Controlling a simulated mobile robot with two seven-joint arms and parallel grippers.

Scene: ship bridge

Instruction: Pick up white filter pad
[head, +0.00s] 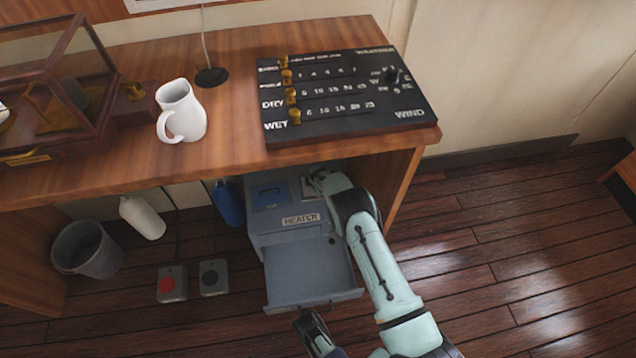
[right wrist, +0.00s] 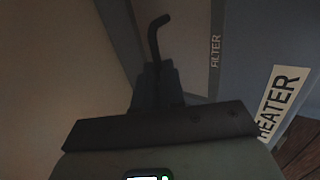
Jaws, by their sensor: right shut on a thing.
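The grey heater box (head: 283,238), labelled HEATER, stands under the desk with its front drawer (head: 308,277) pulled out and empty. My right gripper (head: 318,183) is at the box's top right, beside a small pale patch; I cannot tell if this patch is the white filter pad. In the right wrist view, my right gripper (right wrist: 158,88) is shut on a thin dark bent rod (right wrist: 154,40). The FILTER label (right wrist: 215,52) is just right of it. No white pad can be made out there. My left gripper (head: 312,325) is low in the head view, in front of the drawer; its jaw opening is unclear.
The desk (head: 230,135) overhangs the heater, with a side panel (head: 405,185) to its right. A blue bottle (head: 229,203), a white bottle (head: 142,218), two switch boxes (head: 172,284) and a bin (head: 88,250) are left. A white jug (head: 183,110) and a black weather board (head: 340,95) sit above. Floor at right is clear.

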